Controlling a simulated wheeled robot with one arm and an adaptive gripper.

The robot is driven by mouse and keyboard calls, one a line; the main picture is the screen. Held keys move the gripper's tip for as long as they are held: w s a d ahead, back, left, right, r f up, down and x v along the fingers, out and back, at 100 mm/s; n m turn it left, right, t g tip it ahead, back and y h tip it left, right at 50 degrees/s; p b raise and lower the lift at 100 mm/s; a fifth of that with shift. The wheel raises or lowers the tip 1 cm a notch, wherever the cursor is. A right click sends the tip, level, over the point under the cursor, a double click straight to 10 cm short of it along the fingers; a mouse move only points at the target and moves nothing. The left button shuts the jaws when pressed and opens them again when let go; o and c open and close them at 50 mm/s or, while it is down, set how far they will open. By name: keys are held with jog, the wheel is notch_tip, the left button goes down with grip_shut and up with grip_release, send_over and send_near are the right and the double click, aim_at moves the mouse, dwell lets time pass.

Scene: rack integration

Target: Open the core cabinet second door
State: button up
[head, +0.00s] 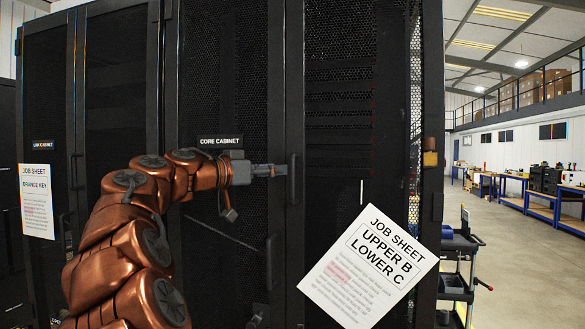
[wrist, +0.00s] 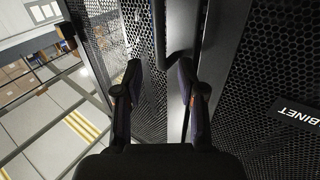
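The core cabinet (head: 231,60) is a tall black rack with mesh doors and a "CORE CABINET" label (head: 220,141). Its right-hand door (head: 340,110) has a dark vertical handle (head: 292,180) at its left edge. My gripper (head: 270,170) is level with the handle, just left of it. In the wrist view my gripper (wrist: 161,75) has its two fingers apart with nothing clearly held between them.
A tilted job sheet (head: 369,268) reads "UPPER B LOWER C". The link cabinet (head: 45,95) with another sheet (head: 36,201) stands left. A dark cart (head: 458,275) stands right of the core cabinet. Open floor (head: 520,260) and blue workbenches (head: 540,203) lie further right.

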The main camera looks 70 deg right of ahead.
jog(key=p, duration=0.2)
send_over(292, 201)
jog(key=shift+d, duration=0.4)
jog(key=shift+w, duration=0.1)
grip_shut()
